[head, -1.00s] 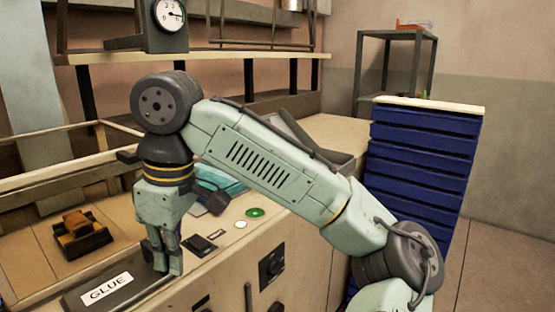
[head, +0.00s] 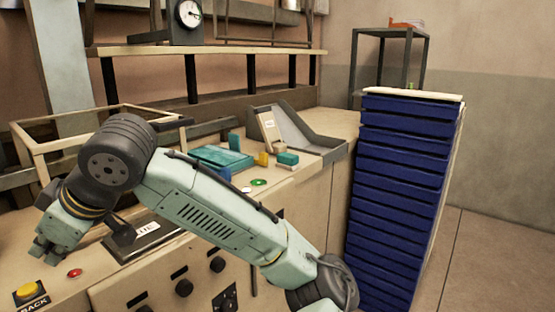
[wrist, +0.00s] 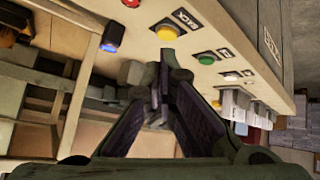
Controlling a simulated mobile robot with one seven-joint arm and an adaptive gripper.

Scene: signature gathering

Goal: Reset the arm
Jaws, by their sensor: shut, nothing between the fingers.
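My gripper (head: 45,250) is at the left of the head view, tilted down and to the left above the bench panel. Its fingers are together with nothing between them. The fingers also show in the wrist view (wrist: 162,90), meeting at their tips. My pale green arm reaches from the lower middle to the left across the bench front. A yellow button (head: 28,290) lies below the gripper, and a red button (head: 75,273) sits to its right. The yellow button also shows beyond the fingertips in the wrist view (wrist: 167,32).
A partly hidden glue plate (head: 150,232) is behind my arm. A teal box (head: 222,160) and a grey sloped tray (head: 305,132) stand further back. A wooden frame (head: 75,140) is behind the gripper. A blue drawer stack (head: 400,190) stands right; floor beyond it is clear.

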